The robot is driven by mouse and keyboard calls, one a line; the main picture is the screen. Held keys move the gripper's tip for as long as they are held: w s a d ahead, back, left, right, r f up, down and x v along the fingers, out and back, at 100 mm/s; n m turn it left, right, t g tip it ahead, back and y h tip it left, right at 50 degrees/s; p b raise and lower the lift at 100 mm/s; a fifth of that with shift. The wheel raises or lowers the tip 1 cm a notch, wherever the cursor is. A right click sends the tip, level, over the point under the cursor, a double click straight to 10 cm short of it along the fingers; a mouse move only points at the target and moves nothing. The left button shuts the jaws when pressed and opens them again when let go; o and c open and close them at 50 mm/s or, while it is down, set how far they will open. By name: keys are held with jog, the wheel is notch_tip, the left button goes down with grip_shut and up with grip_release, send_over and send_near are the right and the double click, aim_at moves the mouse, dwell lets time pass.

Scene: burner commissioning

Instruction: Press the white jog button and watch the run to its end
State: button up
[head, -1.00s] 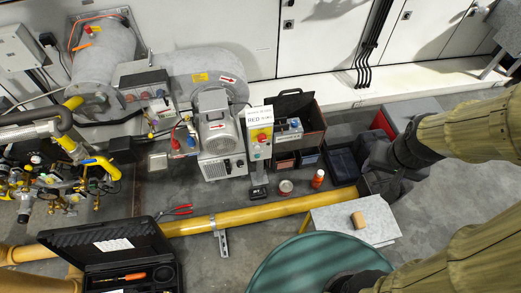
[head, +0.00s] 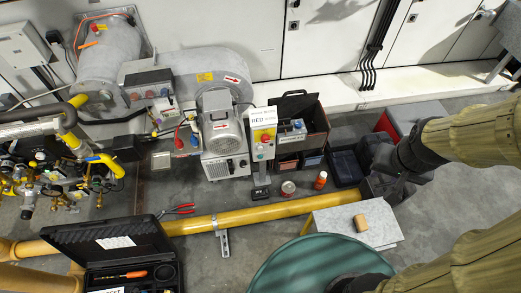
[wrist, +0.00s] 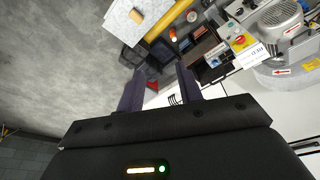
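A yellow-faced control box (head: 263,143) stands upright on a post in front of the motor, with a red button and other small buttons on its face. A white sign with "RED" on it (head: 262,117) sits at its top. I cannot make out which button is the white one. The box also shows in the wrist view (wrist: 239,42), upper right, beside the sign. My gripper (wrist: 160,88) is open and empty, its two dark fingers apart. In the head view my gripper (head: 385,182) is well right of the control box, over dark bins, its fingers not clear.
The motor and blower (head: 219,122) stand left of the box. A tin (head: 288,188) and an orange bottle (head: 320,180) stand on the floor. A yellow pipe (head: 265,213) runs in front. A grey slab (head: 365,228) bears a wooden block. An open black case (head: 115,255) lies front left.

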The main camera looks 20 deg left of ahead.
grip_shut()
dwell(1.4)
